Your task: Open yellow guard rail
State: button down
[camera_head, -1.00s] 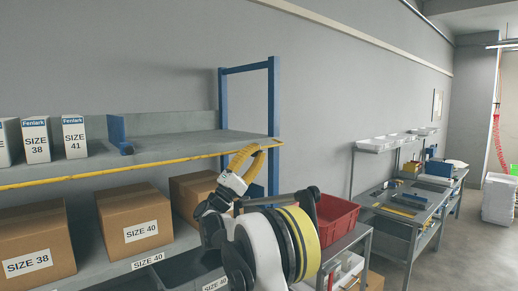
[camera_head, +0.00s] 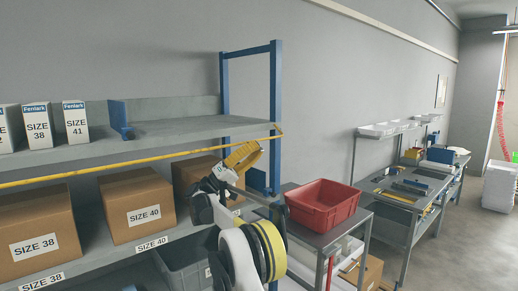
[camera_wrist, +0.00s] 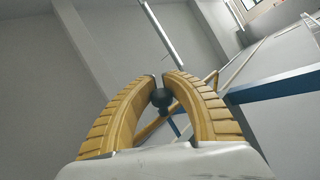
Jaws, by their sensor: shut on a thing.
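The yellow guard rail (camera_head: 130,161) runs along the front of the upper shelf in the head view. It sits slightly below the shelf's front edge, and its right end is near the blue post. My gripper (camera_head: 254,148) is at the rail's right part, with its yellow fingers raised. In the wrist view my gripper (camera_wrist: 160,80) is shut on a round black knob (camera_wrist: 161,99), held between the finger pads. Yellow bar parts (camera_wrist: 150,130) show behind the knob and fingers. How the knob joins the rail is hidden.
White size boxes (camera_head: 37,125) stand on the upper shelf (camera_head: 180,128); cartons (camera_head: 137,205) stand below. A blue post (camera_head: 276,95) rises at the shelf's right end. A red bin (camera_head: 323,204) sits on a cart beside my arm. Open floor lies at right.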

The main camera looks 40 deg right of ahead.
jog(key=shift+w+a+r, duration=0.15)
jog(key=shift+a+r, duration=0.05)
jog(key=shift+a, duration=0.1)
jog(key=c, duration=1.4)
grip_release()
jog(key=shift+a, duration=0.15)
jog(key=shift+c, duration=0.2)
jog(key=shift+o, duration=1)
jog(key=shift+w+a, duration=0.15)
jog(key=shift+a, duration=0.2)
jog(key=shift+d+f, duration=0.1)
jog(key=shift+d, duration=0.2)
notch_tip(320, 180, up, 9)
jog(key=shift+r, duration=0.55)
jog(key=shift+a, duration=0.1)
